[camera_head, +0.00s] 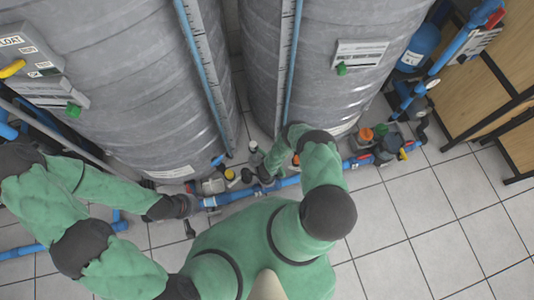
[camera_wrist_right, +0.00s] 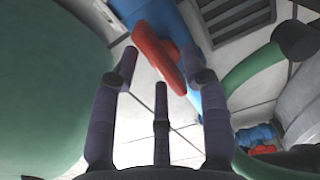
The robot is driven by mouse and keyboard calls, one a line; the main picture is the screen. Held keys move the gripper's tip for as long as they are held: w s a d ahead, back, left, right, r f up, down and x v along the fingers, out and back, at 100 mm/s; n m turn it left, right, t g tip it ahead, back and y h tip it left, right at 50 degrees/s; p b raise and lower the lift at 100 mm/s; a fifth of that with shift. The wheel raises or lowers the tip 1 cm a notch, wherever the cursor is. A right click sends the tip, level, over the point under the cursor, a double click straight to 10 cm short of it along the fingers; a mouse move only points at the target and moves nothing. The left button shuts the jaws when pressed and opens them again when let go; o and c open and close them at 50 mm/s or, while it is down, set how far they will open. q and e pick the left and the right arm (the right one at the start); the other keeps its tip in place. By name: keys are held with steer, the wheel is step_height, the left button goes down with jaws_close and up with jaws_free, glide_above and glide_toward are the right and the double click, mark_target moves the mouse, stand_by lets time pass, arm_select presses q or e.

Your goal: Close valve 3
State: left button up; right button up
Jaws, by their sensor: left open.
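A red valve handle (camera_wrist_right: 158,55) sits on a blue pipe (camera_wrist_right: 205,75) in the right wrist view; no number shows on it, so I cannot tell if it is valve 3. My right gripper (camera_wrist_right: 161,62) is open, its dark fingers spread just short of the handle, with the handle's lower end between and beyond the tips. In the head view my right gripper (camera_head: 262,176) is by the blue floor pipe (camera_head: 291,181), partly hidden by my arm. My left gripper (camera_head: 190,207) is open, low beside the left part of that pipe.
Two large grey tanks (camera_head: 130,85) and (camera_head: 325,45) stand behind the pipe. A yellow-capped fitting (camera_head: 229,174) and an orange-capped one (camera_head: 366,134) sit along it. A blue vessel (camera_head: 420,45) and wooden rack (camera_head: 465,85) are right. Tiled floor (camera_head: 425,215) is clear at lower right.

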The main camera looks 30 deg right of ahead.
jaws_close()
steer(key=shift+m, duration=0.3)
steer(key=m, duration=0.9)
steer(key=shift+w+a, duration=0.1)
steer(key=m, duration=0.4)
steer(key=shift+w, duration=0.1)
steer(key=shift+m, duration=2.2)
steer(key=shift+w, duration=0.1)
